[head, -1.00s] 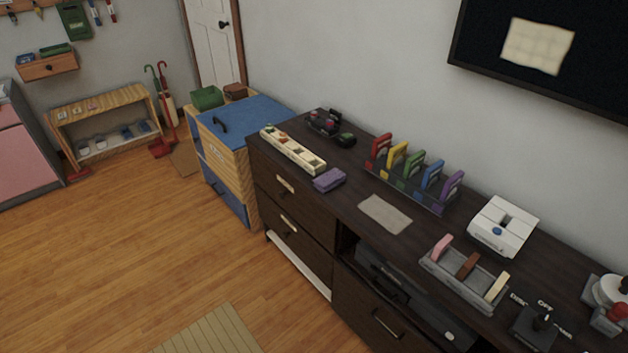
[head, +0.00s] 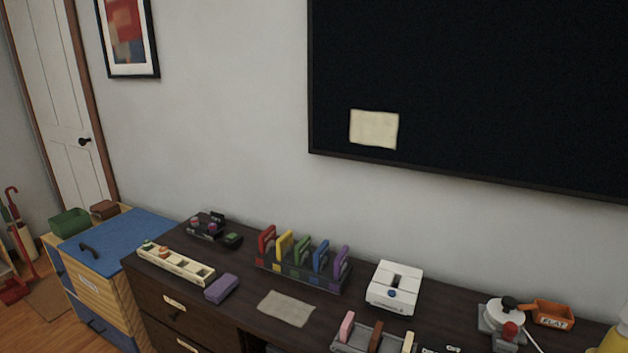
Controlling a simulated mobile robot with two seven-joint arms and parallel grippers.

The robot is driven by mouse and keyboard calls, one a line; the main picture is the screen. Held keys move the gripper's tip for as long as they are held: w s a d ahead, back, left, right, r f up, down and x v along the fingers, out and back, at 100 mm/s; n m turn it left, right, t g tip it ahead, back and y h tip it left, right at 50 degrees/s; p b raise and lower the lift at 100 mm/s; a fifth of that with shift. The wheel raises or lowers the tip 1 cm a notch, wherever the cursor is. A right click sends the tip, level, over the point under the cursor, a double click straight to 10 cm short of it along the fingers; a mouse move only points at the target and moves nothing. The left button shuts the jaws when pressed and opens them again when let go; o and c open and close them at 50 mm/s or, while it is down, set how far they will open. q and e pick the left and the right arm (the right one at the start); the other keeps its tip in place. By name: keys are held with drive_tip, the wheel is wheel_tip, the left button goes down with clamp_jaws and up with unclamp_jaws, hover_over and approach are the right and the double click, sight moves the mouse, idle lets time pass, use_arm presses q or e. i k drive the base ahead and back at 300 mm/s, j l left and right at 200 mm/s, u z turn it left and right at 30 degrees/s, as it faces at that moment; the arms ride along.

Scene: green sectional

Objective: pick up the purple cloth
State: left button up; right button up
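A small folded purple cloth (head: 221,288) lies near the front edge of the dark dresser top (head: 240,308), at the lower left of the head view. It sits just right of the near end of a long cream tray (head: 176,264) and left of a flat beige-grey mat (head: 286,308). Nothing covers the cloth. Neither of my grippers shows in the head view.
Behind the mat stands a rack (head: 300,275) with several coloured upright pieces. A white device (head: 394,287) is to its right. A blue-topped cabinet (head: 115,243) adjoins the dresser at left. A dark wall screen (head: 470,90) bears a cream square (head: 374,129).

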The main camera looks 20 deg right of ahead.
sight(222, 287)
drive_tip(key=i+j+z, duration=0.3)
drive_tip(key=i+j, duration=0.2)
drive_tip(key=i+j+z, duration=0.15)
drive_tip(key=j, duration=0.25)
drive_tip(key=i+j+z, duration=0.1)
drive_tip(key=i+j, duration=0.2)
drive_tip(key=i+j+z, duration=0.15)
drive_tip(key=j, duration=0.3)
drive_tip(key=i+j+z, duration=0.15)
drive_tip(key=j, duration=0.25)
drive_tip(key=i+j+z, duration=0.15)
drive_tip(key=j, duration=0.25)
drive_tip(key=i, duration=0.1)
